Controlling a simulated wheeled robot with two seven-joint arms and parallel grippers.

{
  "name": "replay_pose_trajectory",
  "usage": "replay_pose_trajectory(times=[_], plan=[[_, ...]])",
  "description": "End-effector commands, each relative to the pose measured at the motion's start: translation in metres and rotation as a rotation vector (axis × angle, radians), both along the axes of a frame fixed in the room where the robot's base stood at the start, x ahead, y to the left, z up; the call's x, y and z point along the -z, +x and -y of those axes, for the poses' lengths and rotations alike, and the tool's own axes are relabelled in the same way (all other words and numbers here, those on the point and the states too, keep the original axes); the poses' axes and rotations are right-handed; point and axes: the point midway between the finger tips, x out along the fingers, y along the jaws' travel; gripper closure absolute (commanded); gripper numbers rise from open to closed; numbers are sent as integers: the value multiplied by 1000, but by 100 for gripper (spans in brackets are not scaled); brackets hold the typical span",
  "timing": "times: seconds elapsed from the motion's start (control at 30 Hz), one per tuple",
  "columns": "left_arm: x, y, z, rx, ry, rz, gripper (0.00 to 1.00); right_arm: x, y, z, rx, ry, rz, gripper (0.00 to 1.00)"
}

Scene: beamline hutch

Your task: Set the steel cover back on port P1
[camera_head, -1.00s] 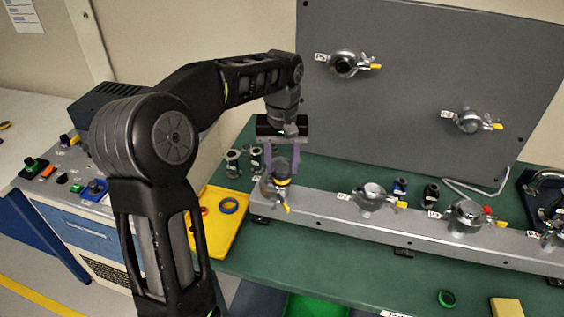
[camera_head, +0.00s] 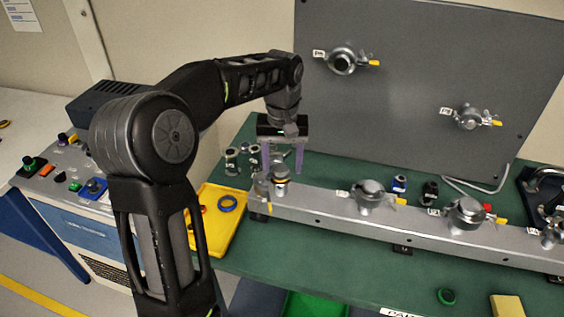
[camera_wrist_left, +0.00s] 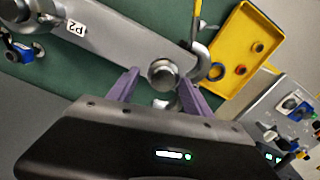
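The leftmost port on the grey rail, taken as P1 (camera_head: 279,187), carries a small round steel top, with a yellowish band below it. In the left wrist view this round steel piece (camera_wrist_left: 162,73) lies between my fingertips; I cannot tell if it is the cover or part of the port. A curved metal clamp arm (camera_wrist_left: 216,66) stands open beside it. My left gripper (camera_head: 282,172) points down over P1, its purple fingers spread on either side, with a visible gap to the steel piece. My right gripper is not in view.
The rail (camera_head: 325,204) carries further ports, one labelled P2 (camera_wrist_left: 75,28). A yellow tray (camera_head: 212,238) with rings lies left of P1. Small fittings (camera_head: 232,162) stand behind it. A grey upright panel (camera_head: 420,80) rises behind the green bench (camera_head: 300,255), whose front is mostly clear.

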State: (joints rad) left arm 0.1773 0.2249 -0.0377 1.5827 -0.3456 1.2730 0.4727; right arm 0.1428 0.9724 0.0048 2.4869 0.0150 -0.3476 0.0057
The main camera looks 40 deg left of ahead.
Motion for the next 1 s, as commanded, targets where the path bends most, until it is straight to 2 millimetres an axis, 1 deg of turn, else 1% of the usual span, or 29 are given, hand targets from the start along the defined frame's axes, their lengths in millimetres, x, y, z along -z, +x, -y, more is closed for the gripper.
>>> replay_pose_trajectory(times=[0.03,0.47,0.57,0.73,0.8,0.87,0.9,0.93,1.0], plan=[[0,-2,-4,-5,6,-3,30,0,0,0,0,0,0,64],[0,-3,-6,-8,10,-5,30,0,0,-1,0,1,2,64],[-5,-2,-7,-8,11,-3,30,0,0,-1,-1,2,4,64],[-26,-1,-5,-6,9,1,30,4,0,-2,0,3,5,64],[-43,0,-3,-4,8,1,30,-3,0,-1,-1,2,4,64],[-54,0,-2,-3,7,0,30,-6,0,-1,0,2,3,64],[-62,0,-2,-3,6,0,30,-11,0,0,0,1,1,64],[-67,0,-1,-2,6,-3,30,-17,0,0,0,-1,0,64],[-74,1,0,-1,5,-2,30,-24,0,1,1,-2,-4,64]])
